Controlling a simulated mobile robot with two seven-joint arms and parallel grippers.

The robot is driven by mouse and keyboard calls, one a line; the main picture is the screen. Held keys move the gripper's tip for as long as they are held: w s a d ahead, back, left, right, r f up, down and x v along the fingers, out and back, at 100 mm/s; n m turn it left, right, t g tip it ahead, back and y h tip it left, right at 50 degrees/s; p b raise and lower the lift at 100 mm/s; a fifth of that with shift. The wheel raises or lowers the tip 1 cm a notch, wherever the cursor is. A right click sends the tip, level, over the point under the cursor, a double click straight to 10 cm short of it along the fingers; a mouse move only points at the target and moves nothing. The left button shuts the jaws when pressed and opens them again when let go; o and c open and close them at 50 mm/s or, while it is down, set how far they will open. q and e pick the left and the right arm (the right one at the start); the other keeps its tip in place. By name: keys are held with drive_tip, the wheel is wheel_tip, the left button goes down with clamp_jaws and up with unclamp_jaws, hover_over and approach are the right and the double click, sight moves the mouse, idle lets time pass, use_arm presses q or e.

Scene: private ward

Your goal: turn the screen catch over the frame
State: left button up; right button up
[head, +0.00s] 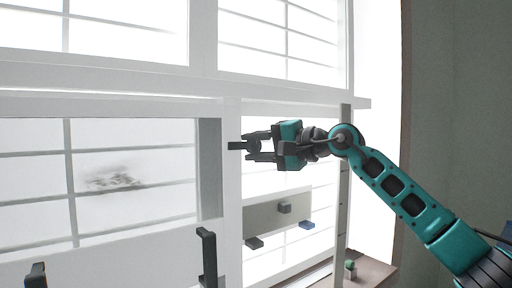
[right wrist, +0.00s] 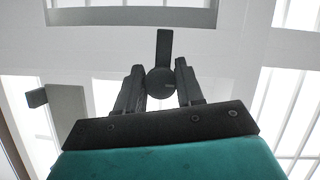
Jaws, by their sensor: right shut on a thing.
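The screen catch is a dark piece with a round hub and a flat lever. In the head view its lever (head: 236,145) points left, overlapping the white upright frame post (head: 232,200). In the right wrist view the catch (right wrist: 164,48) shows its lever pointing straight away from my gripper, with the round hub between the fingers. My right gripper (head: 257,146) is shut on the catch, coming from the right; it also shows in the right wrist view (right wrist: 160,88). My left gripper is not in view.
Black upright handles (head: 207,258) stand at lower left and lower middle. A pale panel (head: 275,213) with small grey and blue blocks is below my right gripper. A small potted plant (head: 350,268) is on the sill at lower right. A white ledge (head: 180,100) runs above.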

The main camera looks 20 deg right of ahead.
drive_tip(key=o, duration=0.8)
drive_tip(key=shift+a, duration=0.1)
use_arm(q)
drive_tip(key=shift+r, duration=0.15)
use_arm(e)
drive_tip(key=shift+o, duration=1)
use_arm(q)
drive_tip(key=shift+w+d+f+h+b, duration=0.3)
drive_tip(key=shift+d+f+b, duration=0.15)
drive_tip(key=shift+b, duration=0.6)
use_arm(e)
drive_tip(key=v, duration=1.3)
